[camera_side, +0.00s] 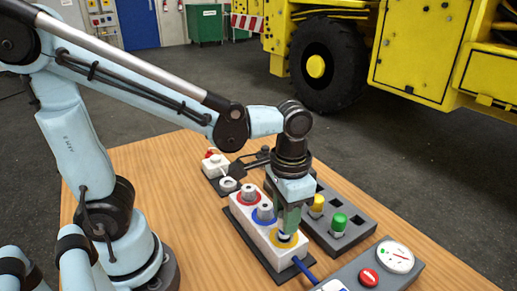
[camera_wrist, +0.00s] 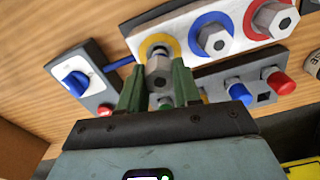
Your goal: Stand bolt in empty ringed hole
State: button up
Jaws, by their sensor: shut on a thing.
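A white block (camera_side: 245,224) on a dark base carries a red, a blue and a yellow ring in a row. Grey hex bolts stand in the red ring (camera_side: 248,197) and the blue ring (camera_side: 264,214); both also show in the wrist view, in the red ring (camera_wrist: 272,18) and the blue ring (camera_wrist: 214,40). My gripper (camera_side: 288,222) points down over the yellow ring (camera_side: 285,243). In the wrist view its green fingers (camera_wrist: 160,88) are shut on a grey bolt (camera_wrist: 158,72). The bolt's far end is at the yellow ring (camera_wrist: 149,42); its depth in the hole is hidden.
A grey panel with a round gauge (camera_side: 395,256) and red button (camera_side: 369,277) is at front right. The wooden table (camera_side: 160,190) is clear at left.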

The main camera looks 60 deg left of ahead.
jog(key=shift+f, duration=1.2)
dwell(0.6)
jog(key=o, duration=1.1)
jog(key=shift+r, duration=0.15)
jog(key=shift+r, duration=3.4)
jog(key=shift+a, duration=0.1)
jog(key=w+a+n+t, duration=0.1)
jog(key=a+n+t, duration=0.1)
jog(key=a+t, duration=0.5)
jog(key=shift+a+f, duration=0.25)
jog(key=shift+a, duration=0.65)
